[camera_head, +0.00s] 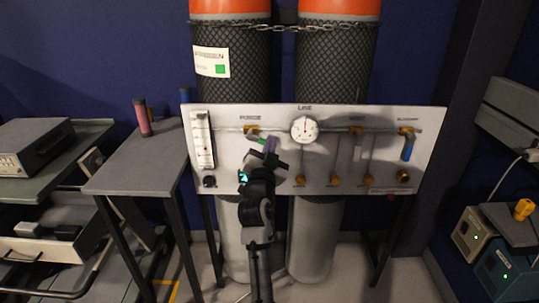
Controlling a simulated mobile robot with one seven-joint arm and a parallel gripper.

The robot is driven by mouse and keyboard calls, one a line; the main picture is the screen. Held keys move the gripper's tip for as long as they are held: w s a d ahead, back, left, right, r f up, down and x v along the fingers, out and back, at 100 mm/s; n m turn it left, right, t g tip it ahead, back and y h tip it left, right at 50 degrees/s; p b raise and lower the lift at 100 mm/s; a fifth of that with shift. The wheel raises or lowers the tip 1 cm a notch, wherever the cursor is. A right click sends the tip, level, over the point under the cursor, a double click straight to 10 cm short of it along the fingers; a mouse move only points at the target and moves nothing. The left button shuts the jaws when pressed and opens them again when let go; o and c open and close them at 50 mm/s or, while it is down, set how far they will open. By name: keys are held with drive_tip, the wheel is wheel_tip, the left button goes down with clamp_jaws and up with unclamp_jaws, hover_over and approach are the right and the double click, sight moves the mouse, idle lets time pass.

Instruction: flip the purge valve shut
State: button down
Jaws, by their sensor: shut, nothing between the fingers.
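A pale grey upright panel (230,150) stands in front of two gas cylinders. A brass valve (251,130) sits on the panel's pipe under the label "PURGE". A green piece (256,140), which looks like its handle, shows just below it, slanting down to the right. My gripper (271,145) is in front of the panel, just below and right of the purge valve, close to the green piece. I cannot tell whether they touch. The gripper is shut and empty. My arm hides the panel below the valve.
A round gauge (304,129) is right of my gripper. A flow tube (202,140) is at the panel's left. A blue-handled valve (407,148) is at the right end.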

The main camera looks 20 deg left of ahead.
drive_tip(key=a+f+m+g+h+b, duration=0.1)
drive_tip(key=m+b, duration=0.3)
drive_tip(key=a+f+m+g+h+b, duration=0.1)
drive_tip(key=f+m+b, duration=0.1)
drive_tip(key=m+b, duration=0.3)
drive_tip(key=s+a+f+m+h+b, duration=0.1)
drive_tip(key=m+b, duration=0.3)
drive_tip(key=shift+a+f+g+h+b, duration=0.25)
drive_tip(key=shift+a+g+h+b, duration=0.05)
drive_tip(key=shift+a+g, duration=0.1)
drive_tip(key=shift+a, duration=0.2)
drive_tip(key=w+d, duration=0.1)
drive_tip(key=d, duration=0.3)
drive_tip(key=s, duration=1)
drive_tip(key=shift+a+p, duration=0.35)
drive_tip(key=shift+r, duration=0.1)
